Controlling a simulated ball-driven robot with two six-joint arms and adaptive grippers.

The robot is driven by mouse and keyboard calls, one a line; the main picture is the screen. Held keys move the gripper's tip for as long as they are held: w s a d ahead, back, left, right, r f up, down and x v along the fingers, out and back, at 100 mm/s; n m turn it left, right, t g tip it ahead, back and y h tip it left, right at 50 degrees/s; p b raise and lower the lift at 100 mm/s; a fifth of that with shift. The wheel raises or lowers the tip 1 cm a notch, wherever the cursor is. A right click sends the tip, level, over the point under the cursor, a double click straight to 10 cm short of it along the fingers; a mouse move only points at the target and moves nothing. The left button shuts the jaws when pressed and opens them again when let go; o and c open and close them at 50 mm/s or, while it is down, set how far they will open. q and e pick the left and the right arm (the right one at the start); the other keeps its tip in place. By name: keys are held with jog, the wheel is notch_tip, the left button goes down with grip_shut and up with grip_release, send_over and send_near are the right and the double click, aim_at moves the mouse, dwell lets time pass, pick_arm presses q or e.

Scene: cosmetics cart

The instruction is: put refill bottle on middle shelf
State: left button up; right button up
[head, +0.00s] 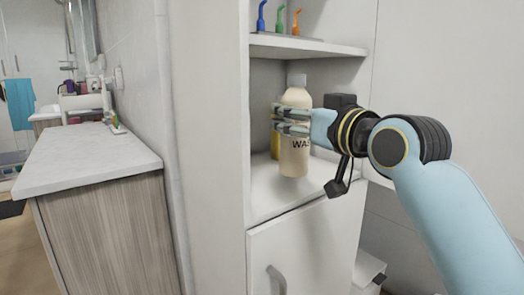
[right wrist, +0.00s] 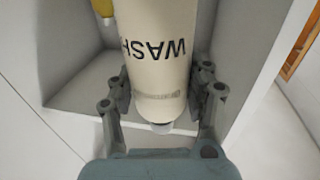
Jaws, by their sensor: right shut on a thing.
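The refill bottle (head: 295,160) is cream, with a grey cap and dark lettering that reads "WAS" in the head view. In the right wrist view the bottle (right wrist: 152,60) shows the word "WASH". My right gripper (head: 280,120) is shut on its upper body, with a finger pad on each side in the right wrist view (right wrist: 158,95). The bottle is upright at the front of the middle shelf (head: 265,200). I cannot tell whether its base touches the shelf. My left gripper is not in view.
A yellow bottle (head: 275,143) stands behind the refill bottle, partly hidden. The upper shelf (head: 300,47) holds blue, green and orange-topped items. The cabinet's side wall (head: 215,130) is close on the left. A cabinet door (head: 305,255) lies below the shelf.

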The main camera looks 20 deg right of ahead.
jog(key=w+a+b, duration=0.1)
jog(key=w+a, duration=0.3)
jog(key=w, duration=0.6)
notch_tip(320, 180, down, 7)
jog(key=b, duration=0.2)
jog(key=shift+s+d, duration=0.2)
jog(key=shift+d, duration=0.1)
jog(key=shift+f, duration=0.15)
jog(key=o, duration=1.4)
